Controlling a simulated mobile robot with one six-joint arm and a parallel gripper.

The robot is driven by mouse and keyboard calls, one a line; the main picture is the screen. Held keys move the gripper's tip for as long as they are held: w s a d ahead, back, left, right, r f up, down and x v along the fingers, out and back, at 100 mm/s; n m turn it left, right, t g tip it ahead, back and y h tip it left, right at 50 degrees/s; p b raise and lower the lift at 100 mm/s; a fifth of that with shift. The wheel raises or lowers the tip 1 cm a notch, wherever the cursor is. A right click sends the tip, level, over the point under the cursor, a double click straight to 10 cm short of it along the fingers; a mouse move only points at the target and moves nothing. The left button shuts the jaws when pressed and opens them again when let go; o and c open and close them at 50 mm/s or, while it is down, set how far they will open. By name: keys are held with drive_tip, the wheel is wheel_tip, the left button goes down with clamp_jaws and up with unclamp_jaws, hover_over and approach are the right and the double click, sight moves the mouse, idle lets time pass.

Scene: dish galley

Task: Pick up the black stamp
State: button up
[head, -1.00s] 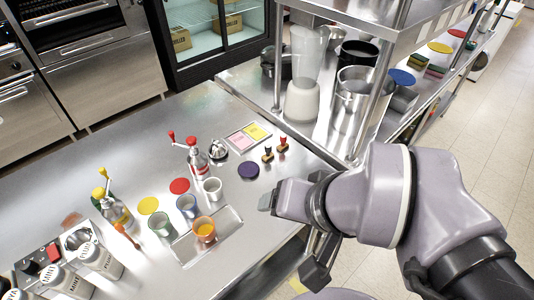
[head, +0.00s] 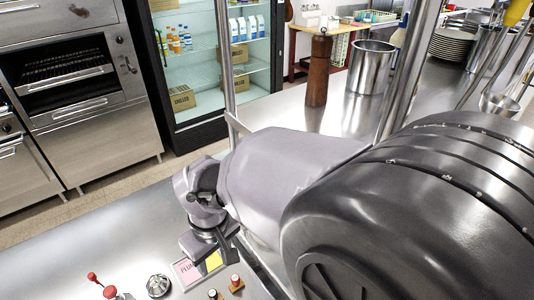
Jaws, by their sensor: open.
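The black stamp (head: 213,294) is at the bottom edge of the head view, on the steel counter, with only its dark top showing. A red-topped stamp (head: 236,282) stands just right of it. My gripper (head: 206,246) is above the counter, up and slightly left of the stamps in the picture, over the far edge of a pink and yellow card. It is open and apart from both stamps. My arm fills much of the right side of the view.
The pink and yellow card (head: 187,271) lies just beyond the stamps. A silver bell (head: 158,285) and a red-knobbed dispenser (head: 108,291) stand to the left. A steel shelf post (head: 224,65) rises behind my arm. The counter's left part (head: 60,255) is clear.

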drive_tip(key=b, duration=0.3)
approach(213, 294)
drive_tip(key=shift+w+a+f, duration=0.15)
drive_tip(key=shift+f, duration=0.05)
drive_tip(key=f, duration=0.1)
drive_tip(key=f+b, duration=0.1)
drive_tip(key=f, duration=0.3)
drive_tip(key=shift+w+a+f+b, duration=0.2)
drive_tip(key=shift+w+a+b, duration=0.1)
drive_tip(key=shift+b, duration=0.05)
drive_tip(key=f+b, duration=0.1)
drive_tip(key=f, duration=0.1)
drive_tip(key=f+b, duration=0.1)
drive_tip(key=f, duration=0.2)
drive_tip(key=shift+a+f, duration=0.1)
drive_tip(key=shift+a, duration=0.1)
drive_tip(key=shift+c, duration=0.2)
clamp_jaws()
